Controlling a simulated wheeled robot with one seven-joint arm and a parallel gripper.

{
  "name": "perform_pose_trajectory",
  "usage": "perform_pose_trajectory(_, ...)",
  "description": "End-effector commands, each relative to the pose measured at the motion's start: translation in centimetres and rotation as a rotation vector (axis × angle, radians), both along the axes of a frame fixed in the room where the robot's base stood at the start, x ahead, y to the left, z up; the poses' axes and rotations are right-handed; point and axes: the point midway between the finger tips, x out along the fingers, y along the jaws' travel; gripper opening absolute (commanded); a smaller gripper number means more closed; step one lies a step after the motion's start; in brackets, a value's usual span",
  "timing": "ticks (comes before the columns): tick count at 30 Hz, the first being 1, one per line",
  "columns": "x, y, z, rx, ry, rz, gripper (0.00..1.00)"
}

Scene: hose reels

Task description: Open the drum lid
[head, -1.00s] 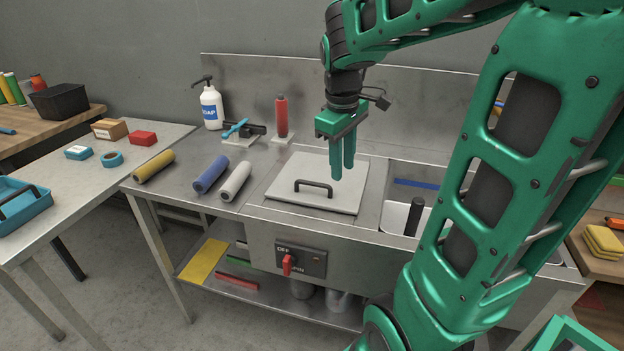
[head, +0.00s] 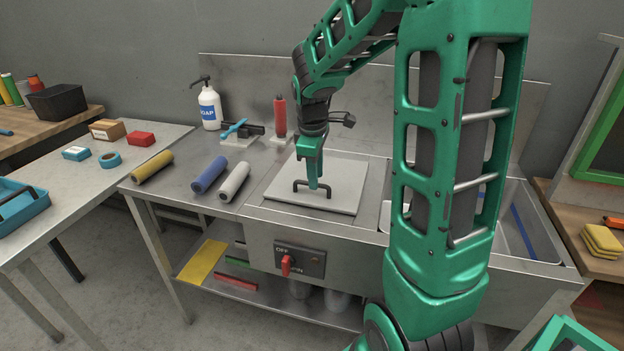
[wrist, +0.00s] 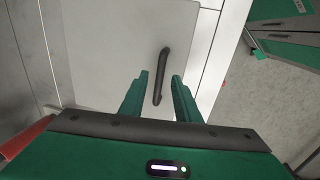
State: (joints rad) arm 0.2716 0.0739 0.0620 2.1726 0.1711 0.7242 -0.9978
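The drum lid (head: 340,172) is a flat grey square plate set in the steel counter, lying closed. A black bar handle (head: 298,189) stands near its front edge. My gripper (head: 313,184) points down at the handle. In the wrist view the lid (wrist: 105,45) fills the upper middle, and the handle (wrist: 162,70) lies between the two green fingers of my gripper (wrist: 160,90). The fingers are apart, with a gap on each side of the handle. In the head view one finger hides part of the handle.
A red switch (head: 287,265) marked OFF sits on the front panel below the lid. Blue (head: 210,175) and white (head: 235,182) rolls lie left of the lid. A red cylinder (head: 280,115) and a soap bottle (head: 210,105) stand behind. A sink is at the right.

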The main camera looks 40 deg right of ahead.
Motion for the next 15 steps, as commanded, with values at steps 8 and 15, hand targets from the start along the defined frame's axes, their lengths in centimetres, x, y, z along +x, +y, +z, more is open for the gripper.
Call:
perform_pose_trajectory(8,0.13,-0.22,-1.40,0.000,0.000,0.000,0.29)
perform_pose_trajectory(15,0.14,-0.23,-1.38,0.000,0.000,0.000,0.22)
